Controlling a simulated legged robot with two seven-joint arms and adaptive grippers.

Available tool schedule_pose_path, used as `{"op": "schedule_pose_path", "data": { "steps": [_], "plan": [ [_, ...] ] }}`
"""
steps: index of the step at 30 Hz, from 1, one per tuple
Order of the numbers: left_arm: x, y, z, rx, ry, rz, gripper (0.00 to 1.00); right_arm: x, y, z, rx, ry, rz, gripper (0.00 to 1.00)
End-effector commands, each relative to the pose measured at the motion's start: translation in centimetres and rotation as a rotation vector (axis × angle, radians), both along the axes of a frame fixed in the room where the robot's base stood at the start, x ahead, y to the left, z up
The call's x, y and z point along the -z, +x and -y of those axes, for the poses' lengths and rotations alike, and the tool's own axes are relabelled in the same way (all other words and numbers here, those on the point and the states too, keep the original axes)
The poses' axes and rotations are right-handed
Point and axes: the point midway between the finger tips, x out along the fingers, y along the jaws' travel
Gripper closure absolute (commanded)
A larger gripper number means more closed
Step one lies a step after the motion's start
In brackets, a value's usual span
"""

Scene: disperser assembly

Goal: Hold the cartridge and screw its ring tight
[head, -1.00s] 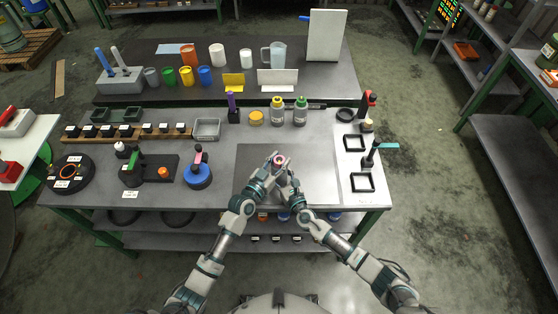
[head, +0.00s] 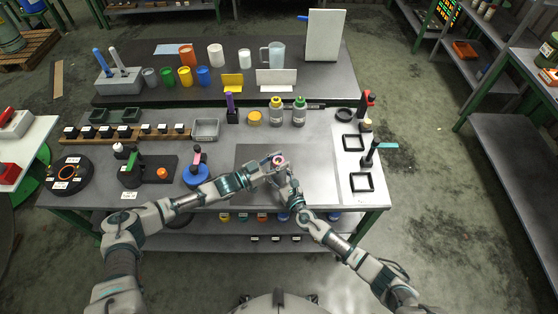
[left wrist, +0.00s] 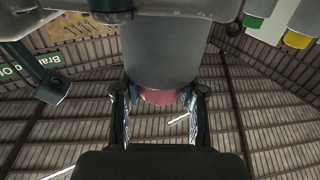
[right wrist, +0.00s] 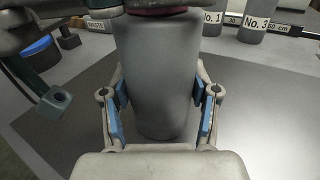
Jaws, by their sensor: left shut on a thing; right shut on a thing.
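The cartridge is a grey cylinder (right wrist: 155,75) with a dark red ring (left wrist: 160,97) at its top. It is held above the grey mat in front of me, and its top shows small in the head view (head: 278,160). My right gripper (right wrist: 160,112) is shut around the cartridge's grey body. My left gripper (left wrist: 160,103) is shut at the red ring, with a finger on each side of it; its wrist camera sees the cartridge upside down. In the head view the fingers partly hide the cartridge. How tightly the ring is seated cannot be told.
Yellow-capped (head: 276,112) and green-capped (head: 299,112) bottles stand behind the mat. A blue round base with a lever (head: 196,173) stands close to my left forearm. Black square frames (head: 361,182) lie at the right. The mat's right part is bare.

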Motion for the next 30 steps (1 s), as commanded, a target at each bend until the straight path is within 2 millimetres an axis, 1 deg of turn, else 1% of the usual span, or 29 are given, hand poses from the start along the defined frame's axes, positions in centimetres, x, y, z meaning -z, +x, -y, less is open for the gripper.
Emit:
{"op": "schedule_pose_path", "data": {
  "steps": [1,10,23,24,27,30],
  "plan": [
    [-0.25,0.28,-0.10,0.011,-0.001,0.004,0.95,0.30,-0.43,-0.46,-0.011,0.001,-0.007,0.98],
    [-0.10,0.31,-0.29,0.074,0.002,-0.001,0.95,0.29,-0.43,-0.42,-0.010,0.001,-0.006,0.98],
    [0.04,0.39,-0.47,0.079,0.007,-0.004,0.95,0.29,-0.38,-0.30,-0.008,-0.001,-0.005,0.98],
    [0.06,0.40,-0.48,0.078,0.008,-0.004,0.55,0.29,-0.37,-0.29,-0.008,-0.001,-0.004,0.98],
    [0.08,0.35,-0.47,0.079,0.008,-0.004,0.33,0.28,-0.33,-0.26,-0.007,0.000,-0.004,0.98],
    [0.09,0.28,-0.39,0.081,0.006,-0.004,0.33,0.27,-0.29,-0.20,-0.006,0.000,-0.004,0.98]
  ]
}}
